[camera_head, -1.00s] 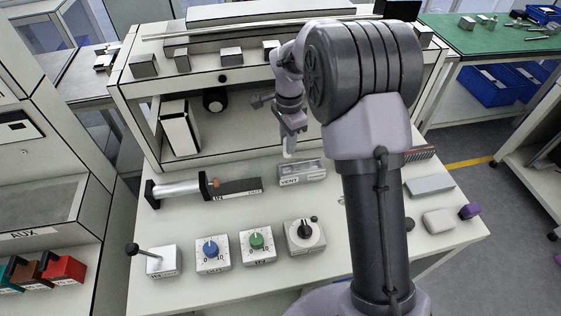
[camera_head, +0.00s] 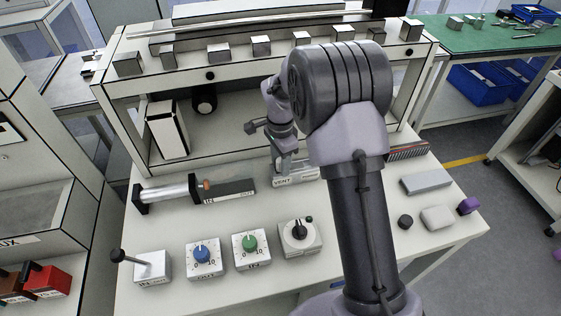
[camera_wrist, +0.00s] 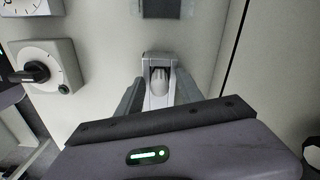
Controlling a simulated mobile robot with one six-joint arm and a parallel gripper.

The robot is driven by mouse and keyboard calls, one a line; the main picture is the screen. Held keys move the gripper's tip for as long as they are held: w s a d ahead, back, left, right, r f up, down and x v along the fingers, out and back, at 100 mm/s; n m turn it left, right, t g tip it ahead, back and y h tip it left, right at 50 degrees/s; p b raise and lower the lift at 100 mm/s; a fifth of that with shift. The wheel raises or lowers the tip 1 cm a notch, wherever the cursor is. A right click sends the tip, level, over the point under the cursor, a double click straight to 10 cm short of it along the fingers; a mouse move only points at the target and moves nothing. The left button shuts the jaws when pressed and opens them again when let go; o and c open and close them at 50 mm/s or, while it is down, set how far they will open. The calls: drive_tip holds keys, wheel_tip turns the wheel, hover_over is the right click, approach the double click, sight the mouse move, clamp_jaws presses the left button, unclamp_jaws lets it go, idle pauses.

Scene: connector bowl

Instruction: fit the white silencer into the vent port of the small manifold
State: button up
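The small manifold (camera_head: 308,175), a pale grey block marked VENT, stands on the bench behind the knob boxes. My gripper (camera_head: 288,163) is low at its left part, pointing down. In the wrist view, the two dark grey fingers (camera_wrist: 159,92) stand on either side of a rounded whitish piece, which looks like the silencer (camera_wrist: 159,80). It shows against a dark recess in the pale block (camera_wrist: 158,57). The frames do not settle whether the fingers press on it or stand apart. How deep it sits in the vent port is hidden.
Boxes with blue (camera_head: 203,256), green (camera_head: 251,247) and black (camera_head: 299,236) knobs stand in front. A shelf (camera_head: 220,140) rises behind. Grey blocks lie to the right.

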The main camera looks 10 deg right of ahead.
drive_tip(key=s+r+n+t+p, duration=0.1)
drive_tip(key=s+r+p, duration=0.1)
drive_tip(key=r, duration=0.8)
drive_tip(key=s+r+n+p, duration=0.1)
drive_tip(key=s+r+p, duration=0.15)
drive_tip(key=r, duration=0.75)
drive_tip(key=s+a+r+n+t+y, duration=0.1)
drive_tip(key=s+a+r+n+t, duration=0.2)
drive_tip(key=s+r, duration=0.7)
drive_tip(key=s+f+n+t, duration=0.1)
drive_tip(key=s+n, duration=0.1)
drive_tip(key=s, duration=0.5)
drive_tip(key=s+a+f+n+y, duration=0.1)
drive_tip(key=s+n, duration=0.2)
drive_tip(key=s, duration=0.4)
drive_tip(key=shift+s+f+n+t, duration=0.3)
drive_tip(key=shift+s+f+t, duration=0.05)
drive_tip(key=shift+s+t, duration=0.05)
